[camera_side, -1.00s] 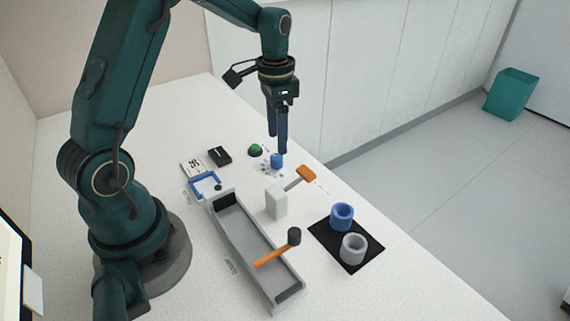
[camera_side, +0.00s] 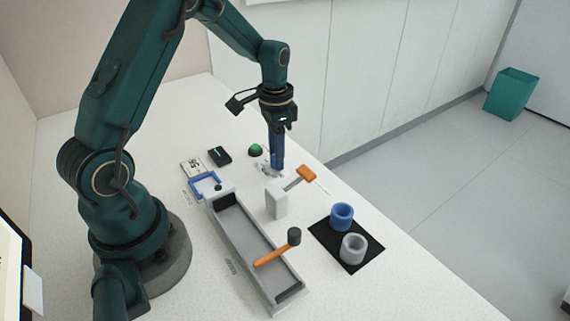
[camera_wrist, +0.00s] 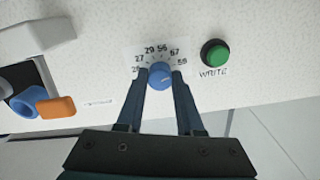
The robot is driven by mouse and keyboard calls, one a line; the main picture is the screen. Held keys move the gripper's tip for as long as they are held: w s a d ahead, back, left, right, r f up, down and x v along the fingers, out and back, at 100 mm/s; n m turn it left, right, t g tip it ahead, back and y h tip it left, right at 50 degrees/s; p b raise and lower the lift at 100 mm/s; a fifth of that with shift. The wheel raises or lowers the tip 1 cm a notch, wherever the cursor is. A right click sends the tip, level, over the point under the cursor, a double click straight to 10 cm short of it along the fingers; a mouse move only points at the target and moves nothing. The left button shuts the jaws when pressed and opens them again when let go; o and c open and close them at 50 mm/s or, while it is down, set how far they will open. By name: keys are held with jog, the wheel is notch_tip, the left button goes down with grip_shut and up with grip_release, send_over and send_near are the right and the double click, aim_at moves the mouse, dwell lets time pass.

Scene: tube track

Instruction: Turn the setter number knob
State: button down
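The setter number knob (camera_wrist: 159,76) is blue and round, on a white dial plate printed with numbers such as 27, 29, 56, 57 and 58. It shows in the wrist view between the tips of my two fingers. My gripper (camera_side: 277,168) points straight down at the knob in the side view, where the fingers hide most of it. In the wrist view my gripper (camera_wrist: 160,73) has one finger on each side of the knob, close against it with no clear gap. The fingers look shut on it.
A green button (camera_wrist: 215,54) marked WRITE sits beside the dial; a black box (camera_side: 219,156) is nearby. A grey track (camera_side: 255,255) and blue and grey rings (camera_side: 342,216) lie nearer the camera.

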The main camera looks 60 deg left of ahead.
jog(key=shift+n, duration=0.3)
jog(key=n, duration=1.1)
dwell(0.6)
jog(key=c, duration=0.5)
grip_release()
jog(key=shift+c, duration=0.2)
jog(key=shift+r, duration=2.65)
